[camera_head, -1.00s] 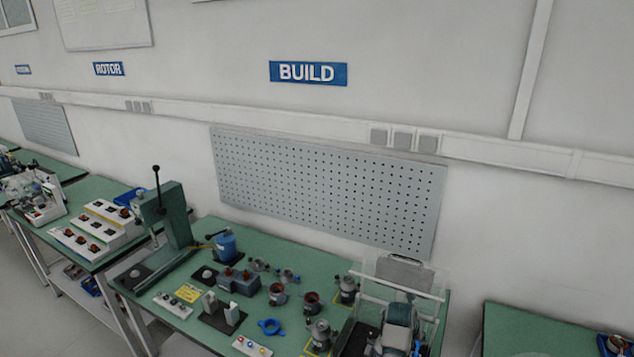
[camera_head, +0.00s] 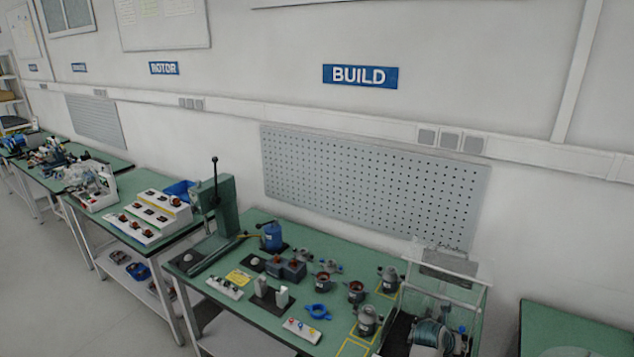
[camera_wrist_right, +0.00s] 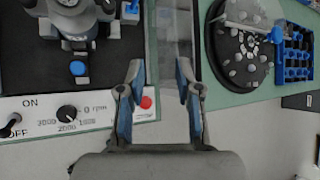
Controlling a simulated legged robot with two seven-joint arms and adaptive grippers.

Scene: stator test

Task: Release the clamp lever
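In the right wrist view, a dark test stand with a grey clamped part (camera_wrist_right: 72,18) fills the upper left. A blue-tipped piece (camera_wrist_right: 77,68) sticks out at its front and looks like the clamp lever; I cannot be sure. My right gripper (camera_wrist_right: 158,75) is open and empty, right of this piece and apart from it. In the head view, the stand appears as a clear-walled enclosure (camera_head: 471,268) at the table's right end, with a small blue tip (camera_head: 461,329) inside. My left gripper is in neither view.
A control panel (camera_wrist_right: 40,112) with a switch, rpm dial and red button (camera_wrist_right: 146,102) fronts the stand. A clear panel (camera_wrist_right: 176,35) rises beyond my right fingers. A round black tray (camera_wrist_right: 240,55) and blue rack (camera_wrist_right: 292,55) lie right. The build table (camera_head: 255,218) holds several motor parts.

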